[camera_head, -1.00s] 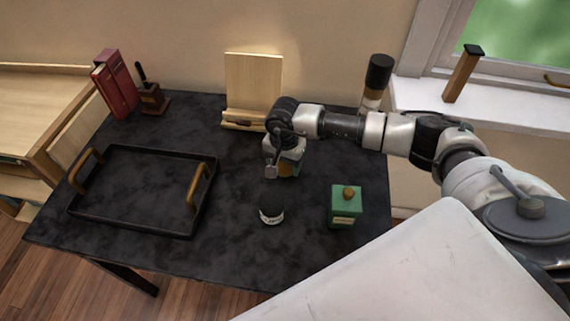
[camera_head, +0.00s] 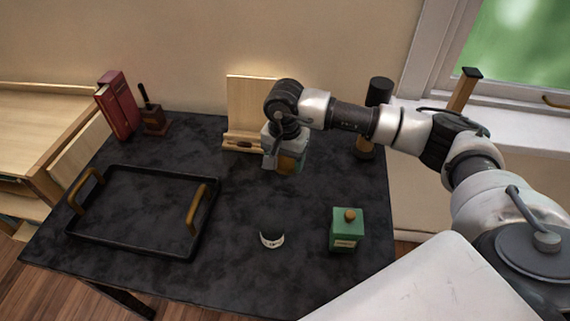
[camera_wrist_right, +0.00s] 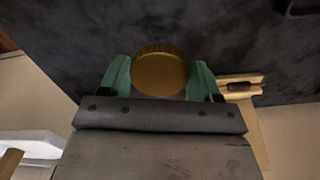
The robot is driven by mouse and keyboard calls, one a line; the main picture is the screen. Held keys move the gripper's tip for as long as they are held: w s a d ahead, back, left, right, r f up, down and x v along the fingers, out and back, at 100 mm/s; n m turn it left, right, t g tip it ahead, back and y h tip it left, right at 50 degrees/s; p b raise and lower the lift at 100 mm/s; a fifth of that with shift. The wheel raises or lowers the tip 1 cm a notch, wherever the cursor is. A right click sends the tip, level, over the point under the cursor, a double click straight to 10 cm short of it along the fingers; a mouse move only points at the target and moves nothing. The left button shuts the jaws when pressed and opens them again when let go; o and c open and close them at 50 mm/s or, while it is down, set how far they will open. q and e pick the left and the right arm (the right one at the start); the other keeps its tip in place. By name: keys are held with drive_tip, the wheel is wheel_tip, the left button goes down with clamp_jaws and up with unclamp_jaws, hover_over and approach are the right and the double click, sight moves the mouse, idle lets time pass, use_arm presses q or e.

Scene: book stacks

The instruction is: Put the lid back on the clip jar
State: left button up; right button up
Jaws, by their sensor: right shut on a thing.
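A small dark jar (camera_head: 272,238) with a pale label stands on the black table in the head view, below my right gripper in the picture; it looks like the clip jar, but its label is too small to read. My right gripper (camera_head: 284,166) is above the table, in front of the wooden stand. In the wrist view its green fingertips are shut on a round brass-coloured lid (camera_wrist_right: 160,72). The lid is held off the table and apart from the jar. In the head view it is mostly hidden by the gripper. My left gripper is not in view.
A green box (camera_head: 346,231) with a knob stands right of the jar. A black tray (camera_head: 140,243) with wooden handles lies at left. A wooden stand (camera_head: 250,100), red books (camera_head: 118,105) and a dark-topped cylinder (camera_head: 379,92) are at the back. The table (camera_head: 215,275) is clear around the jar.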

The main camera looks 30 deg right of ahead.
drive_tip(key=s+a+r+n, duration=0.1)
drive_tip(key=s+a+n, duration=0.1)
drive_tip(key=s+n, duration=0.3)
drive_tip(key=s+a+r+n, duration=0.1)
drive_tip(key=s+a+n, duration=0.2)
drive_tip(key=s+n, duration=0.2)
drive_tip(key=s, duration=0.3)
drive_tip(key=shift+a+r, duration=0.2)
drive_tip(key=shift+r, duration=0.05)
